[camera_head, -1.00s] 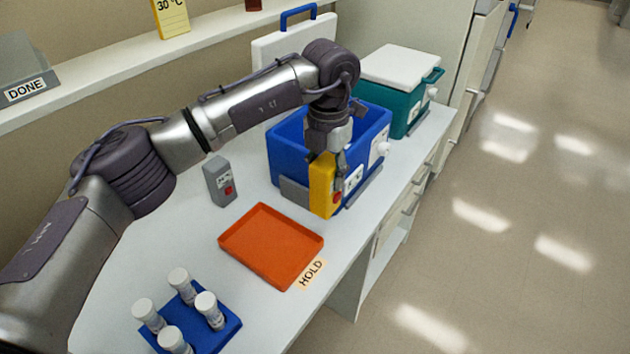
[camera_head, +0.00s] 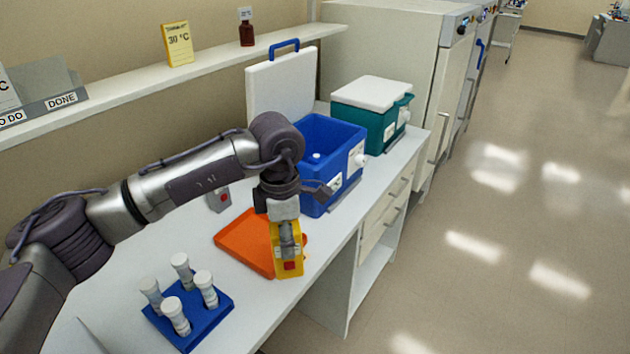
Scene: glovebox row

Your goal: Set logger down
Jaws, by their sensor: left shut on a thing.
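My left gripper (camera_head: 288,240) is shut on a yellow logger (camera_head: 289,266) with a red button, its fingers pointing down. The logger is upright, in front of the right side of the orange tray (camera_head: 240,243) in the head view. I cannot tell whether it touches the tray or the bench. The HOLD label seen earlier by the tray is hidden now. A grey logger (camera_head: 220,200) with a red button stands on the bench behind the tray, partly hidden by my arm. My right gripper is not in view.
The open blue cooler (camera_head: 340,165) stands behind my gripper, with a white-capped vial (camera_head: 316,156) inside. A closed teal cooler (camera_head: 375,118) is beyond it. A blue rack (camera_head: 205,324) of several white-capped vials stands front left. The bench (camera_head: 235,300) drops off at the right.

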